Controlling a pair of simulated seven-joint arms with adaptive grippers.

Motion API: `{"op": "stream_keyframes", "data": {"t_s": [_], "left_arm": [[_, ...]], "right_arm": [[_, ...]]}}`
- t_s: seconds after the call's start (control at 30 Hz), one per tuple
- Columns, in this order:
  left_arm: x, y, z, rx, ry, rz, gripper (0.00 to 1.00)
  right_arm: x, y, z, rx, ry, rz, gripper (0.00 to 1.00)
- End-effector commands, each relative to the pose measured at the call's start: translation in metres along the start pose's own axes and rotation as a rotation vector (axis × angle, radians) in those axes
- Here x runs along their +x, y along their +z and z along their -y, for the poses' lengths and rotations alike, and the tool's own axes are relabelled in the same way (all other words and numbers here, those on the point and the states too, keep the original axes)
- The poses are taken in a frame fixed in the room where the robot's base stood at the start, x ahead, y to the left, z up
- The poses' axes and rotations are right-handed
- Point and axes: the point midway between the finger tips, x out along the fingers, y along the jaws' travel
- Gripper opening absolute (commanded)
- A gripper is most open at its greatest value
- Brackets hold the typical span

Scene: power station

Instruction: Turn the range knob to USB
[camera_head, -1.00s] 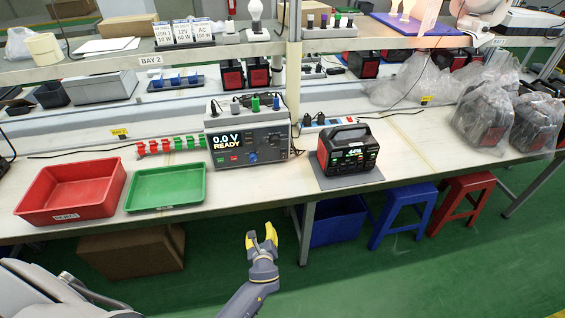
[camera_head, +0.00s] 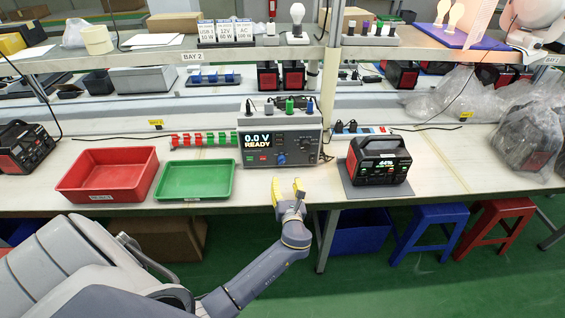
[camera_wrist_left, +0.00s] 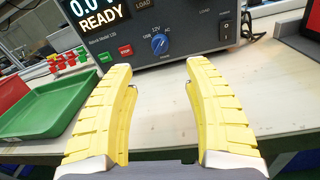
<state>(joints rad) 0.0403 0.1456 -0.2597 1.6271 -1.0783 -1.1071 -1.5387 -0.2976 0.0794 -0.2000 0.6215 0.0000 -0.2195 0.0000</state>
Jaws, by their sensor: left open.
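The range knob is a small blue dial (camera_head: 281,158) low on the front of the grey tester (camera_head: 308,150), whose screen reads "0.0 V READY". In the left wrist view the knob (camera_wrist_left: 160,43) has USB marked at its left, 12V above and AC at its right; I cannot clearly tell which mark it points to. My left gripper (camera_head: 287,186) is open and empty at the table's front edge, short of the tester. In the left wrist view its yellow fingers (camera_wrist_left: 160,75) are spread below the knob, apart from it. My right gripper is out of view.
A green tray (camera_head: 195,195) and red bin (camera_head: 107,198) stand left of the tester. A power station (camera_head: 379,160) sits on a grey mat to its right. Plugs stand on top of the tester, and a shelf runs behind. The tabletop directly before the tester is clear.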

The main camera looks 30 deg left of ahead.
Motion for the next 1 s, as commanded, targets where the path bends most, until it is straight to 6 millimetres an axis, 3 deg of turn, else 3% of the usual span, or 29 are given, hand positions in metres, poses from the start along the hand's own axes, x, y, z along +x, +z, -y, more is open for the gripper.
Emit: {"op": "stream_keyframes", "data": {"t_s": [0.2, 0.5, 0.7, 1.0], "left_arm": [[0.042, 0.001, 0.0, 0.0, 0.001, 0.002, 0.51], [0.089, 0.001, 0.0, 0.0, 0.001, 0.001, 0.51], [0.108, 0.0, 0.0, 0.001, 0.0, 0.0, 0.51], [0.118, -0.001, 0.0, -0.001, -0.001, -0.001, 0.51]], "right_arm": [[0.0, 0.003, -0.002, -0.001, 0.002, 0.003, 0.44], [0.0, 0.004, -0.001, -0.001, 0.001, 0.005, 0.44], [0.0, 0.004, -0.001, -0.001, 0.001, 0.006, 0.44], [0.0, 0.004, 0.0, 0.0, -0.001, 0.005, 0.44]]}}
